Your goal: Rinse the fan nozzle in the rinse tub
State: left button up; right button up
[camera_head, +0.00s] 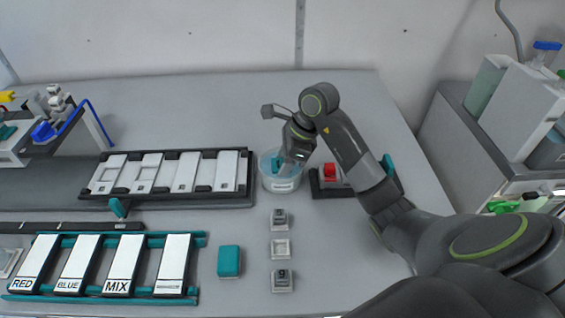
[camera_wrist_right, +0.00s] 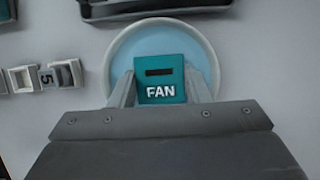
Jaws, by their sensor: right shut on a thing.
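The fan nozzle (camera_wrist_right: 161,78) is a teal block with a dark slot and the word FAN, held between the fingers of my right gripper (camera_wrist_right: 160,88) in the wrist view. In the head view my right gripper (camera_head: 289,158) points down at the rinse tub, and a bit of the teal nozzle (camera_head: 276,162) shows there. I cannot tell how deep the nozzle sits. My left gripper is not in view.
A dark base with a red part (camera_head: 330,172) stands right of the tub. A black rack (camera_head: 245,190) of white plates is close on its left. Small square blocks (camera_head: 280,248) and a teal block (camera_head: 229,261) lie in front. A rack labelled RED, BLUE, MIX (camera_head: 124,262) is front left.

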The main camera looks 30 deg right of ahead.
jog(key=shift+r, duration=0.15)
jog(key=shift+r+p, duration=1.35)
jog(key=shift+r, duration=1)
notch_tip(320, 180, up, 4)
jog(key=p, duration=0.3)
jog(key=shift+r, duration=0.1)
